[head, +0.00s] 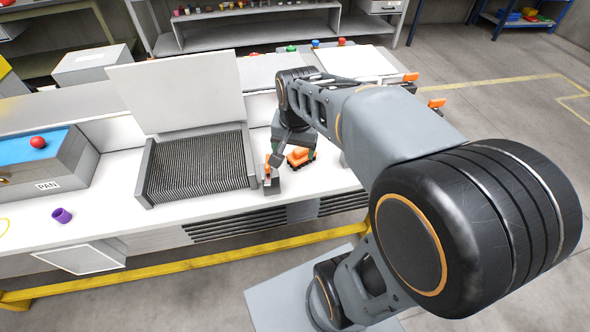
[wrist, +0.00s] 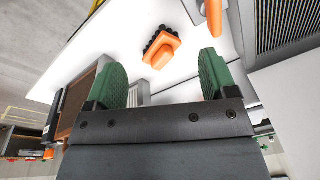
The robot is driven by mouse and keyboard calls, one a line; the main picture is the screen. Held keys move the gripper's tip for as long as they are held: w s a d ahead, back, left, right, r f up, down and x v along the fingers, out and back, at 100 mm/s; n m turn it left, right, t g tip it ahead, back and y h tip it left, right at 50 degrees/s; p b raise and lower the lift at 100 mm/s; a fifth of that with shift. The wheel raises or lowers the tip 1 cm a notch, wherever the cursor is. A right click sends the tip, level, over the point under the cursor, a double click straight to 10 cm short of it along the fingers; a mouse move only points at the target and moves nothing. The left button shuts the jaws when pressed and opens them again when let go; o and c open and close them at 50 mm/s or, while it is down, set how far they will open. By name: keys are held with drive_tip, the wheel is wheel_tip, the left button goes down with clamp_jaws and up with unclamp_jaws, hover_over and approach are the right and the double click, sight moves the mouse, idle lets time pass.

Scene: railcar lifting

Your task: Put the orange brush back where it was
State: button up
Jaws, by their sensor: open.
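The orange brush (head: 300,157) lies on the white bench top, to the right of the ribbed grey machine bed. In the wrist view the brush (wrist: 162,50) shows its orange body and dark bristles, beyond the fingers and lying between their lines. My gripper (wrist: 162,62) has its two green fingers spread apart with nothing between them; the brush looks apart from both. In the head view my wrist hangs just beside the brush, and the fingertips cannot be made out.
A small dark block with an orange part (head: 270,182) stands left of the brush. The ribbed bed (head: 197,165) has an upright pale panel behind it. A purple cup (head: 62,215) and a grey box marked PAN (head: 75,165) stand farther left, with clear bench between.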

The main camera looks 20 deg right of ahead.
drive_tip(key=s+a+f+n+t, duration=0.1)
drive_tip(key=s+a+f+n, duration=0.1)
drive_tip(key=s+n, duration=0.5)
drive_tip(key=shift+s+a, duration=0.15)
drive_tip(key=shift+a, duration=0.45)
